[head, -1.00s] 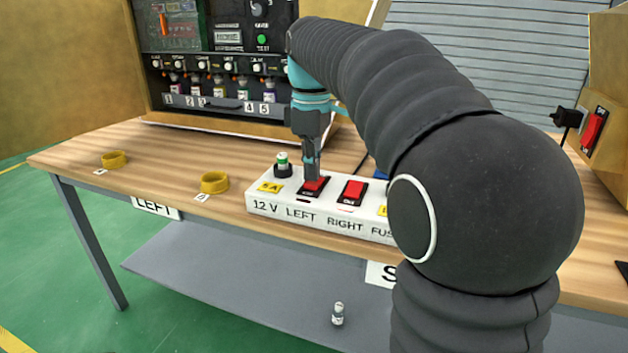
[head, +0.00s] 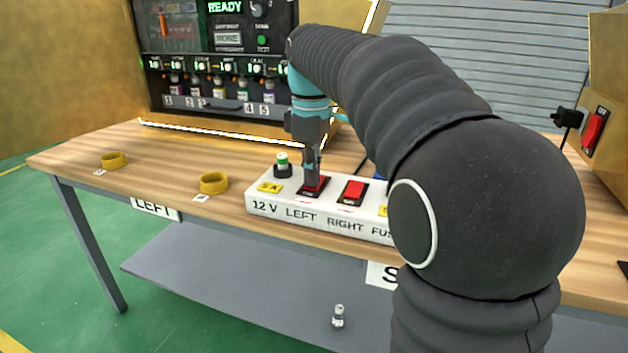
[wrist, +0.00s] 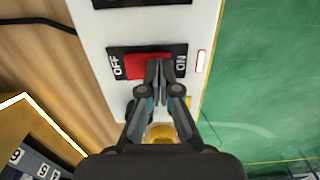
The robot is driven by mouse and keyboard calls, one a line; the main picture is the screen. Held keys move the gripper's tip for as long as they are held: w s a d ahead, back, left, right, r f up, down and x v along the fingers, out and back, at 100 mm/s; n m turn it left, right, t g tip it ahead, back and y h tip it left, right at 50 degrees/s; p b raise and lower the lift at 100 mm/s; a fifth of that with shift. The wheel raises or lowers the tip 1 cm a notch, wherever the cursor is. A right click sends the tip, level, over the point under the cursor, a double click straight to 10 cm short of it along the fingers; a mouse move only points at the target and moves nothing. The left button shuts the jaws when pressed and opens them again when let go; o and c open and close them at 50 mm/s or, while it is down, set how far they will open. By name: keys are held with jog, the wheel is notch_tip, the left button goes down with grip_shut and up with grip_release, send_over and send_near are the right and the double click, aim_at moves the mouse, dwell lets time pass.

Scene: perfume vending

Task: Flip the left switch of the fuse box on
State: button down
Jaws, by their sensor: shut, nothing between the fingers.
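In the wrist view the left switch (wrist: 138,66) is marked OFF and ON, and the red shows towards the OFF side. My gripper (head: 312,186) is shut and empty, pointing down with its fingertips at the rocker. In the wrist view my gripper (wrist: 159,64) is over the ON half and partly covers it.
The right switch (head: 352,190) is close beside. A small green-topped part (head: 282,163) stands at the box's left end. The vending machine (head: 215,45) behind shows READY with lit trim. Yellow rings (head: 213,184) sit on the table. A small bottle (head: 338,314) is on the lower shelf.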

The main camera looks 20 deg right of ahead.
jog(key=shift+r+p, duration=2.2)
jog(key=shift+r, duration=1.35)
jog(key=s+f+m+t, duration=0.2)
jog(key=s+f+m, duration=0.3)
jog(key=s, duration=0.6)
jog(key=s+f+m+t, duration=0.3)
jog(key=s+f+m, duration=0.2)
jog(key=s+f, duration=0.5)
jog(key=shift+s+f+m+t, duration=0.2)
jog(key=shift+s+m+t, duration=0.15)
jog(key=shift+s, duration=0.65)
